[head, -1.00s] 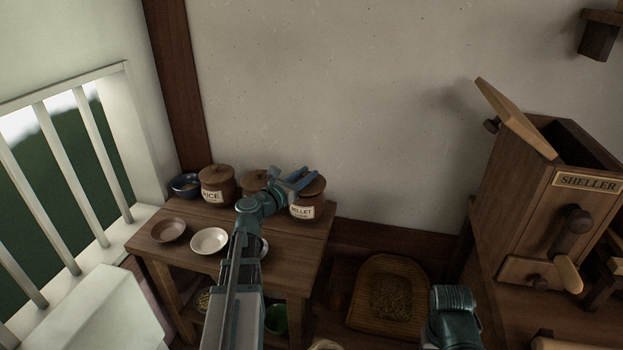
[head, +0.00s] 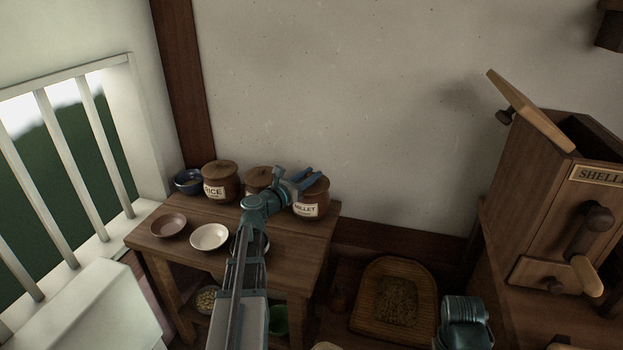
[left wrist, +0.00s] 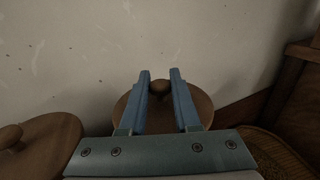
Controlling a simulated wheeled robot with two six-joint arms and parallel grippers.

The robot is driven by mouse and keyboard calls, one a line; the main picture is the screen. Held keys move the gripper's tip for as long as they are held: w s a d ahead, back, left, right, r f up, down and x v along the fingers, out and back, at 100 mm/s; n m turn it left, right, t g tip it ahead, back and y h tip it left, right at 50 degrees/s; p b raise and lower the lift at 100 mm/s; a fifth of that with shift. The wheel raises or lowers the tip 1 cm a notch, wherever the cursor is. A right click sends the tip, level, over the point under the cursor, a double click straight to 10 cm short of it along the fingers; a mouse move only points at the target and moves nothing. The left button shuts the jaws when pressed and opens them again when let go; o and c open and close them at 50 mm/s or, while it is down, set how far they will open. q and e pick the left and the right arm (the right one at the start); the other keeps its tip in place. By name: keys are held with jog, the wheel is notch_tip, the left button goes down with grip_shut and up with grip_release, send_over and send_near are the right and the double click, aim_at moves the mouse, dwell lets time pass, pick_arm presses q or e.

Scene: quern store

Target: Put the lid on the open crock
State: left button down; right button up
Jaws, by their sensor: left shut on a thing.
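The millet crock (head: 307,209) stands at the right end of the small table's back row. A round wooden lid (left wrist: 160,115) with a knob shows in the left wrist view. My left gripper (head: 312,176) reaches over the millet crock. Its blue fingers (left wrist: 160,74) are shut on the lid's knob. The lid appears to be on or just above the crock's mouth; the arm hides part of it, so I cannot tell if it is seated. The rice crock (head: 221,182) has its lid on. The middle crock (head: 256,178) is partly hidden and appears lidded. My right gripper is out of view.
A brown dish (head: 168,226), a white dish (head: 209,237) and a blue bowl (head: 187,181) share the small table (head: 280,240). A wooden tray of grain (head: 370,318) lies low to the right. The sheller (head: 555,215) stands far right. The wall is close behind the crocks.

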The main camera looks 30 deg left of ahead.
pick_arm(q)
jog(key=shift+f, duration=0.25)
jog(key=c, duration=0.6)
grip_release()
jog(key=shift+r, duration=0.25)
jog(key=s, duration=0.4)
jog(key=s+a, duration=0.1)
jog(key=s, duration=0.7)
jog(key=shift+a, duration=0.4)
